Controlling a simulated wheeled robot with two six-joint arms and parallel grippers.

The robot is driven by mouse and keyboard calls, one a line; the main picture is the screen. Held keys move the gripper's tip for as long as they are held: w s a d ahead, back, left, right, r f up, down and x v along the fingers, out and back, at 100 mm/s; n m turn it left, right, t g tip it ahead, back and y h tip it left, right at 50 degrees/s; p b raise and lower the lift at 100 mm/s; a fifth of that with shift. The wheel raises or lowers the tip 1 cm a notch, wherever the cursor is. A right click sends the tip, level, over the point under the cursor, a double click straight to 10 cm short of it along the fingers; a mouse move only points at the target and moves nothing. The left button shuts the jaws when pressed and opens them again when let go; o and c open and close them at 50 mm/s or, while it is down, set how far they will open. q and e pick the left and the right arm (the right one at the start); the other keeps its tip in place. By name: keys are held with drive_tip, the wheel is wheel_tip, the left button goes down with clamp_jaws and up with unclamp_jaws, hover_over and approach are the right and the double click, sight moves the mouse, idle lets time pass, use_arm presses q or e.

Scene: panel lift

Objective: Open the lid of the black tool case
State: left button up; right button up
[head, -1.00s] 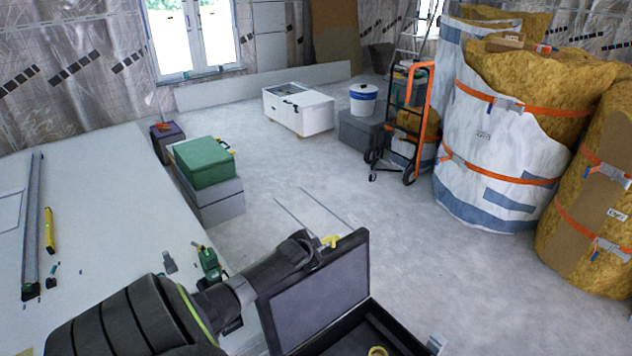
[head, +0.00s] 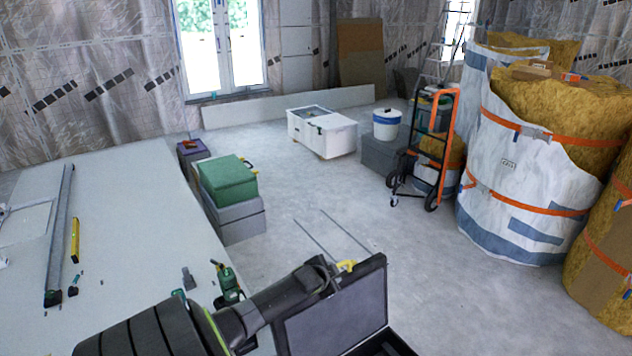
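The black tool case (head: 386,347) is at the bottom centre of the head view, cut off by the lower edge. Its lid (head: 335,312) stands raised, with the grey inner face turned toward me. A strip of the dark interior shows beside the lid. My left arm comes in from the lower left and reaches behind the lid's upper left corner. My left gripper is mostly hidden by the lid, and its fingers cannot be made out. A small yellow part (head: 347,266) shows at the lid's top edge. My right gripper is not in view.
A large pale board (head: 130,230) with a yellow level (head: 75,240) fills the left. A green box (head: 228,182) sits on grey cases. A green tool (head: 228,282) lies close to my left arm. Wrapped insulation bales (head: 525,170) stand right.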

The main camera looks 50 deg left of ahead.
use_arm(q)
drive_tip(key=p+v, duration=0.1)
drive_tip(key=v, duration=1.4)
drive_tip(key=s+d+f+n+g+h, duration=0.2)
drive_tip(key=s+d+n+g+h, duration=0.3)
drive_tip(key=s+d, duration=1.55)
wheel_tip(320, 180, down, 25)
drive_tip(key=a+g+y, duration=0.1)
drive_tip(key=g+y, duration=0.1)
drive_tip(key=s+d+f+g, duration=0.1)
drive_tip(key=s+f, duration=1.3)
drive_tip(key=f, duration=0.1)
drive_tip(key=shift+s+f+m+g, duration=0.2)
drive_tip(key=shift+f+m+g, duration=0.1)
